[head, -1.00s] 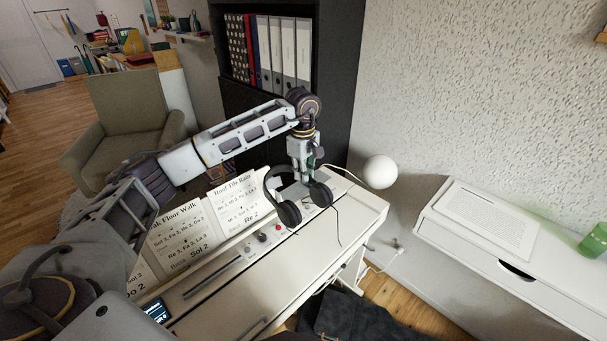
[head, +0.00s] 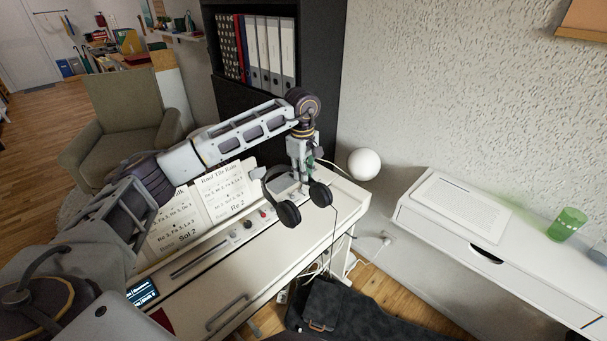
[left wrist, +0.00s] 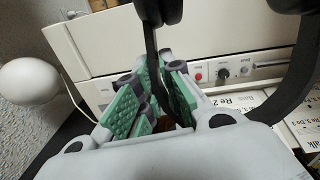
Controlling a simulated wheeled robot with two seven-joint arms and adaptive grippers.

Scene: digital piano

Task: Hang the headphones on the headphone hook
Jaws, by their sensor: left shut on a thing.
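The black headphones (head: 287,212) hang from my left gripper (head: 303,178), over the right end of the white digital piano (head: 205,295). Both ear cups point down and the cable dangles below. In the left wrist view, the green finger pads of my left gripper (left wrist: 160,98) are shut on the dark headband of the headphones (left wrist: 150,45). The ear cups show at the top edge there. I cannot make out the headphone hook in either view. My right gripper is not in view.
Sheet music (head: 225,192) stands at the back of the piano. A white ball lamp (head: 364,164) is just beyond its right end. A white shelf (head: 470,244) with paper and a green glass (head: 567,225) is at right. A dark bag (head: 345,312) lies on the floor.

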